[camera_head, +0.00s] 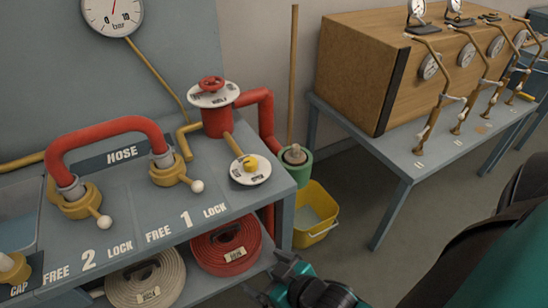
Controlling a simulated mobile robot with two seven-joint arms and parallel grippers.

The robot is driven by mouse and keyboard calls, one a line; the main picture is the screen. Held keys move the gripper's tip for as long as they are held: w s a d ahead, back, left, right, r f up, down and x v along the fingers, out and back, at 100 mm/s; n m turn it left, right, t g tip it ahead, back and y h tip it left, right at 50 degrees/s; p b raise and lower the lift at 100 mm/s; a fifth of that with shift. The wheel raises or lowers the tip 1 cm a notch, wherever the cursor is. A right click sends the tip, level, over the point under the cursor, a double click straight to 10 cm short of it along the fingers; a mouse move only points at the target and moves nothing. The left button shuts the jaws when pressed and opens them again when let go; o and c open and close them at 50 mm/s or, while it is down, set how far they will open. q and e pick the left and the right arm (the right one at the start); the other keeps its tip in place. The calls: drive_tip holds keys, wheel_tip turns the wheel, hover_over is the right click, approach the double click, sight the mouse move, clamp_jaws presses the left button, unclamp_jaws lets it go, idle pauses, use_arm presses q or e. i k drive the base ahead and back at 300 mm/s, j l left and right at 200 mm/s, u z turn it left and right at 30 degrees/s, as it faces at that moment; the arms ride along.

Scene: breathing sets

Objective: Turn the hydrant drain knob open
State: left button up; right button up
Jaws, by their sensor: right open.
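The likely hydrant drain knob is a small yellow knob (251,162) on a round white plate (244,180), at the right end of the grey bench (140,215). A brass pipe joins it to the red hydrant body (217,122), which carries a red handwheel (211,83) over a white dial. The print on the plate is too small to read surely. My right gripper (272,280) is at the bottom centre, open and empty, in front of the bench and apart from the knob. My left gripper is out of view.
A red hose arch (108,128) joins two brass couplings with white-tipped levers. Coiled red (226,247) and white (146,283) hoses lie on the lower shelf. A yellow bucket (315,216) stands right of the bench. A second table (408,160) bears a wooden box and gauges.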

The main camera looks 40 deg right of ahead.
sight(250, 163)
drive_tip(key=z, duration=0.9)
